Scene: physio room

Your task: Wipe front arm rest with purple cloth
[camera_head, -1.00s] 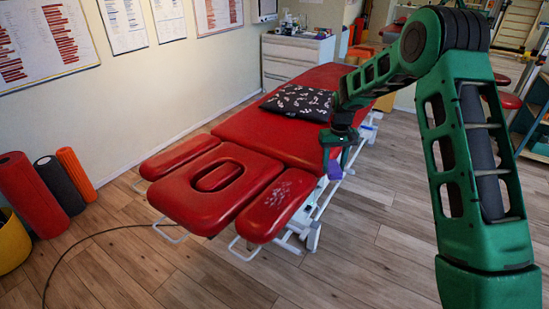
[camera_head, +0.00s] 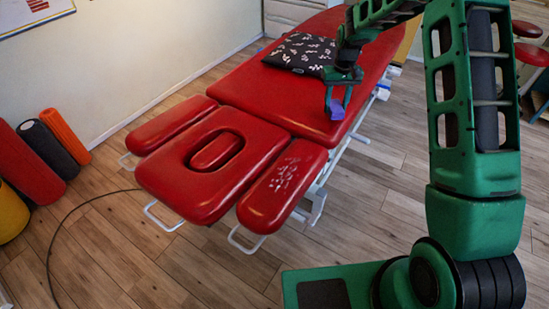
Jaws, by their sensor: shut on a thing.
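The purple cloth (camera_head: 336,110) is a small bundle at the tip of my gripper (camera_head: 338,99). My gripper is shut on it and holds it near the right edge of the red treatment table (camera_head: 262,86). I cannot tell whether the cloth touches the table. The front arm rest (camera_head: 283,187) is a red pad at the table's near right, with a patch of whitish marks (camera_head: 287,172) on it. My gripper is behind and to the right of this pad, apart from it.
A dark patterned pillow (camera_head: 301,54) lies on the table. Beside the arm rest is the red headrest (camera_head: 212,165) with an oval opening, then a second arm rest (camera_head: 172,124). Rollers (camera_head: 52,142) stand at left. A cable (camera_head: 62,232) lies on the wooden floor.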

